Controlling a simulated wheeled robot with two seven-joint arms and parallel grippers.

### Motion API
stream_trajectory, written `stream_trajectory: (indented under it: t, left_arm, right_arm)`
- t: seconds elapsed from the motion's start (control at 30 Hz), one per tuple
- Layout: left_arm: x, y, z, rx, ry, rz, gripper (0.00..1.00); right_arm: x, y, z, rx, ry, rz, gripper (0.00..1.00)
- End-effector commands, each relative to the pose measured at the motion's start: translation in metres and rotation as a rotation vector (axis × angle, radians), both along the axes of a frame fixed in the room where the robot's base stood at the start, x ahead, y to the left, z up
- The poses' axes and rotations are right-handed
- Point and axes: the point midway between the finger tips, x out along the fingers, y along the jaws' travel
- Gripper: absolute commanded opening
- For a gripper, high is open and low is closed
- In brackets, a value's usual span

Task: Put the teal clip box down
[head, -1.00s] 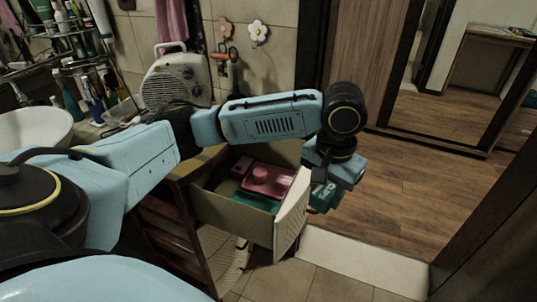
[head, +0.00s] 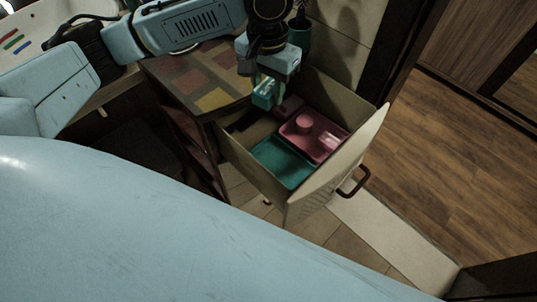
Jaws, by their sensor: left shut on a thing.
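My left gripper (head: 270,84) comes down from the top of the head view and is shut on the teal clip box (head: 264,97). The box is small and teal with a paler part, and the fingers partly hide it. It hangs at the back left end of an open drawer (head: 252,168), near the cabinet's top. I cannot tell its exact height over the drawer. My right gripper is not in view.
The drawer holds a teal tray (head: 283,162) with bare floor showing and a pink tray (head: 301,146) with a round pink thing and a pale block. A patchwork cabinet top (head: 190,76) lies left. The drawer front has a dark handle (head: 356,183).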

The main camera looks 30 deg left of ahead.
Motion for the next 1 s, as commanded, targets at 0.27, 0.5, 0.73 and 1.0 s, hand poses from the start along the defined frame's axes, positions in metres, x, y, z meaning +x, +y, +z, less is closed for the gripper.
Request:
stream_trajectory:
  t: [0.27,0.5,0.73,1.0]
  left_arm:
    - [-0.002,-0.015,-0.031,-0.001,0.005,-0.583,0.15]
    - [-0.006,-0.028,-0.058,-0.003,0.006,-1.135,0.15]
    - [-0.01,-0.042,-0.083,-0.005,0.007,-1.666,0.15]
    - [-0.018,-0.059,-0.112,-0.009,0.006,-2.293,0.15]
  right_arm:
    - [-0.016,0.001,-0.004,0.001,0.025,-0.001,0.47]
    - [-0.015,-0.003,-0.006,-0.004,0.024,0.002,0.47]
    - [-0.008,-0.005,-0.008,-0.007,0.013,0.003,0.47]
    - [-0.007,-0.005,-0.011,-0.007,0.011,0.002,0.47]
